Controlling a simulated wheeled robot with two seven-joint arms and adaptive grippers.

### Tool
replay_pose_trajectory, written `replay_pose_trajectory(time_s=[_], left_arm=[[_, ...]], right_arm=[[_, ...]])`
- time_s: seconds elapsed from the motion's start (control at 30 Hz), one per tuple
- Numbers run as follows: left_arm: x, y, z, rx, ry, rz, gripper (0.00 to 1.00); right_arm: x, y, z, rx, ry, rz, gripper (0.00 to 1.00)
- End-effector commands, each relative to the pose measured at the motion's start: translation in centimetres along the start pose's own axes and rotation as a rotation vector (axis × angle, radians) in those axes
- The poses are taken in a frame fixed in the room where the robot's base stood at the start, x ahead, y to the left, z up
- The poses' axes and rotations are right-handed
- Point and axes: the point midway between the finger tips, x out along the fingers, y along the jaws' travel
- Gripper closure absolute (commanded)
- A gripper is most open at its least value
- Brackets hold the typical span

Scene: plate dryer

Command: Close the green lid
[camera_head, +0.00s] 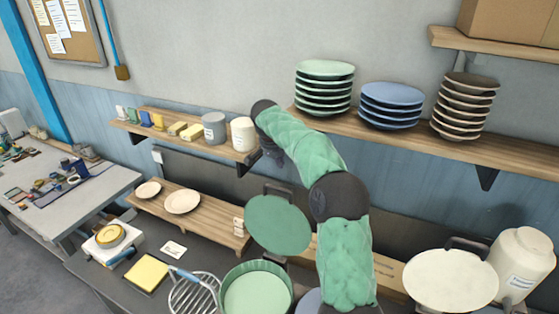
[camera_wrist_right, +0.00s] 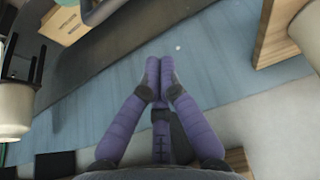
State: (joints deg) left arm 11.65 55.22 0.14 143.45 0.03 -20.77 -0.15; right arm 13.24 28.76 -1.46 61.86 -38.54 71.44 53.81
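The green lid (camera_head: 278,225) is a round disc with a dark handle at its top edge. It stands tilted up at the back of the round green container (camera_head: 256,292), whose inside shows at the bottom of the head view. My right arm, in green padding, reaches across to the right of the lid. My right gripper (camera_head: 272,157) is above the lid, apart from it, near the shelf end and partly hidden by the arm. In the right wrist view its purple fingers (camera_wrist_right: 158,70) meet at the tips with nothing seen between them. My left gripper is not in view.
A white canister (camera_head: 243,134) is close to my right gripper. A wire rack (camera_head: 194,294) lies left of the container. A cream lid (camera_head: 450,280) is at the right.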

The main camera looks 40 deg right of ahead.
Motion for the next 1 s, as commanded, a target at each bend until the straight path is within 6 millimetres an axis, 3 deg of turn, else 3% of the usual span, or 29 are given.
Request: replay_pose_trajectory(time_s=[0.37,0.7,1.0], left_arm=[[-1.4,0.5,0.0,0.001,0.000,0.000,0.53],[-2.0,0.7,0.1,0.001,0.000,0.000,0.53],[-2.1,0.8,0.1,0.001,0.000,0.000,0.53]], right_arm=[[7.2,0.1,0.1,-0.002,-0.003,0.004,1.00],[5.6,0.0,3.4,-0.003,-0.001,0.000,1.00],[5.6,0.0,3.9,-0.002,-0.001,0.000,1.00]])
